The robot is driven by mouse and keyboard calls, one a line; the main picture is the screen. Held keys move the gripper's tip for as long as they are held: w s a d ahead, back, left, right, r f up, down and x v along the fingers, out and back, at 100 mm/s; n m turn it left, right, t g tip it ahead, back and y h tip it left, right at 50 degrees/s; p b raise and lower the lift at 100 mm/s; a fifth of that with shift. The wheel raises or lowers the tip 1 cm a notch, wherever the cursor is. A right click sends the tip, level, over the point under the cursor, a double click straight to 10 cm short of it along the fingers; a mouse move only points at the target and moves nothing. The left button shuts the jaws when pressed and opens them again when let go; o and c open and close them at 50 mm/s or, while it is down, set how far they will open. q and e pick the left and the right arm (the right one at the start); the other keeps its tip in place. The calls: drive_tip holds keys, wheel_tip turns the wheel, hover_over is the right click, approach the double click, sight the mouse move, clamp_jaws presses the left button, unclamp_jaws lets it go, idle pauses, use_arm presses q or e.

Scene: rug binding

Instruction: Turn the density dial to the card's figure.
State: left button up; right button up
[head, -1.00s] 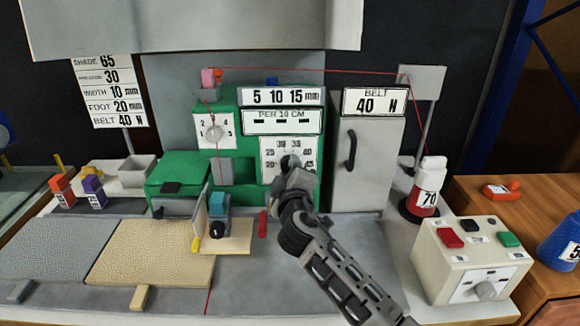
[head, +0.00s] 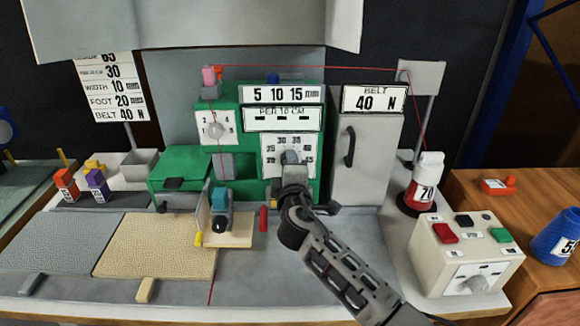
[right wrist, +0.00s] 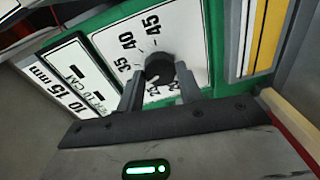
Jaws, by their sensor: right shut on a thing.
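The density dial's plate (head: 271,154) is white, on the front of the green machine (head: 245,100), under a "PER 10 CM" strip. Its figures show partly in the head view. In the right wrist view the plate (right wrist: 185,30) shows 35, 40 and 45, with lower figures partly covered. My right gripper (head: 290,160) is shut on the dark round dial knob (right wrist: 158,68), one finger on each side. I cannot read the pointer's setting. The card (head: 106,82) at the left has 30 on its second line; its top line is cut off. My left gripper is out of view.
A grey cabinet (head: 365,165) with a black handle stands right of the dial. A control box (head: 465,260) and a red-and-white cone (head: 425,185) stand at the right. A red thread runs above the machine.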

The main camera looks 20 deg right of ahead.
drive_tip(key=o, duration=1)
drive_tip(key=b+v, duration=0.1)
drive_tip(key=v, duration=1.5)
drive_tip(key=shift+d, duration=0.15)
drive_tip(key=s+d+f+m+g, duration=0.6)
drive_tip(key=s+f+m, duration=0.1)
drive_tip(key=s+f, duration=0.15)
drive_tip(key=s+f+m+g+y, duration=0.2)
drive_tip(key=s+f+m+g, duration=0.15)
drive_tip(key=s, duration=0.35)
drive_tip(key=s+f+m+g+y, duration=0.2)
drive_tip(key=s+f+g, duration=0.15)
drive_tip(key=s, duration=0.35)
drive_tip(key=w+a+f+t+y, duration=0.3)
drive_tip(key=w+a+f+t, duration=0.2)
drive_tip(key=a+t, duration=0.1)
drive_tip(key=shift+f+n, duration=0.35)
drive_tip(key=shift+n, duration=0.1)
